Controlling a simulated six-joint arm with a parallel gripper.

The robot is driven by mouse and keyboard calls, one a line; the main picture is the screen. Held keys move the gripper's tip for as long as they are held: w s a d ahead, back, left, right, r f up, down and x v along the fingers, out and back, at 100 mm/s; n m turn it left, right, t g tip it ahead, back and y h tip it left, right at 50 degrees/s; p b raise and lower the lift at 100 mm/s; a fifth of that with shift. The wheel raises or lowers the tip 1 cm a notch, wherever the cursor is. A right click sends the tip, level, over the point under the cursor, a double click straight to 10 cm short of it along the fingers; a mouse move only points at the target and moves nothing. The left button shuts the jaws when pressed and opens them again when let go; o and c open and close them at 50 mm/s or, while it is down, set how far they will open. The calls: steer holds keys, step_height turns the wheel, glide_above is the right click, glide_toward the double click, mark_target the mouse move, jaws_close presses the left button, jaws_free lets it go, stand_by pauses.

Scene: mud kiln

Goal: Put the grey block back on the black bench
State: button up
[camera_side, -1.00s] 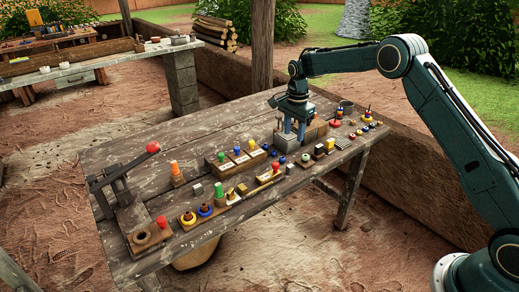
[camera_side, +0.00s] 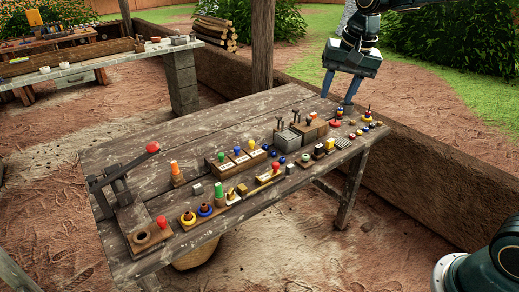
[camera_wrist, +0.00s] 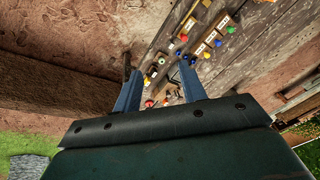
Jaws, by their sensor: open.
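My gripper (camera_side: 340,88) is raised high above the far right end of the table, with its two blue fingers apart and nothing between them. In the wrist view my gripper (camera_wrist: 160,73) also shows open and empty. A small grey block (camera_side: 197,190) sits on the table left of the green stacked pegs. Another small dark grey block (camera_side: 289,169) sits near the front edge. I cannot tell which one is the task's grey block. No black bench can be picked out with certainty at this size; a small dark piece (camera_side: 319,152) stands among little blocks at right.
The wooden table (camera_side: 130,150) carries a grey box (camera_side: 287,140) with dark upright handles, label blocks with coloured knobs (camera_side: 238,155), ring pegs (camera_side: 205,209) and a red-tipped lever (camera_side: 152,148). The back of the table is mostly clear. A low mud wall (camera_side: 240,75) runs behind.

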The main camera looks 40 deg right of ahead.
steer(key=s+a+f+n+t, duration=0.1)
steer(key=s+n, duration=0.7)
steer(key=s, duration=1.6)
steer(key=shift+s+a+n+t, duration=0.25)
steer(key=shift+a+n+t, duration=0.15)
steer(key=shift+a+t, duration=0.55)
steer(key=shift+f, duration=0.1)
